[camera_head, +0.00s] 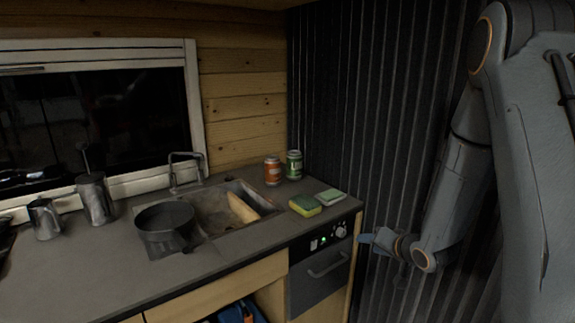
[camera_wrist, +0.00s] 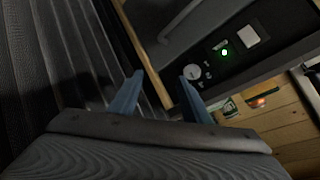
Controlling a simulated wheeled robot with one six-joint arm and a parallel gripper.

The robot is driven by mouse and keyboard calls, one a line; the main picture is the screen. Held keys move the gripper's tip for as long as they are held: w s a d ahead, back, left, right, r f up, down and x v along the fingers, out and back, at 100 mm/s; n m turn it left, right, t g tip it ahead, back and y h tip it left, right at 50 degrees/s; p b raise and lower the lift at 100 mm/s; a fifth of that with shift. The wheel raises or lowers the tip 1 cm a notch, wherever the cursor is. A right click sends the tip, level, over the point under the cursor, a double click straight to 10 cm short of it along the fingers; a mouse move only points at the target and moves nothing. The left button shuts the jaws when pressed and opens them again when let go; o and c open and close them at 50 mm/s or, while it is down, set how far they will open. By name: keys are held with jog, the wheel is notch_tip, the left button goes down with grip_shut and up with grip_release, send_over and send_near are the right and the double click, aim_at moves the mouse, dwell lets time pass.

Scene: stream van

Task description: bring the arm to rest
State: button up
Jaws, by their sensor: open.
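My arm hangs folded at the right of the head view, in front of the dark ribbed wall. My gripper (camera_head: 366,239) is just right of the counter's right end, near the front panel with knobs. In the wrist view my gripper (camera_wrist: 162,88) shows two blue fingers held apart, with nothing between them. The oven-like unit's control panel (camera_head: 328,237) is close to the fingertips. In the wrist view its green light (camera_wrist: 224,52) and round knob (camera_wrist: 194,55) lie just beyond the fingers. I cannot tell whether a finger touches anything.
The counter (camera_head: 90,270) holds a sink (camera_head: 222,220), a dark pot (camera_head: 165,225), an orange can (camera_head: 272,171), a green can (camera_head: 294,165), and a yellow-green sponge (camera_head: 305,206) with a pale green pad (camera_head: 330,196). The ribbed wall (camera_head: 385,110) stands close behind my arm.

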jog(key=s+a+r+n+g+h, duration=0.1)
jog(key=s+a+r+g, duration=0.1)
jog(key=s, duration=0.8)
jog(key=s+a+r+n+g+h, duration=0.1)
jog(key=s+g, duration=0.4)
jog(key=s, duration=0.5)
jog(key=s+a+r+n+g+h, duration=0.1)
jog(key=s+a+r+n+g, duration=0.1)
jog(key=s, duration=0.8)
jog(key=shift+a+r+n+g, duration=0.4)
jog(key=shift+a+r+g, duration=0.3)
jog(key=shift+a+r, duration=0.2)
jog(key=shift+s, duration=0.1)
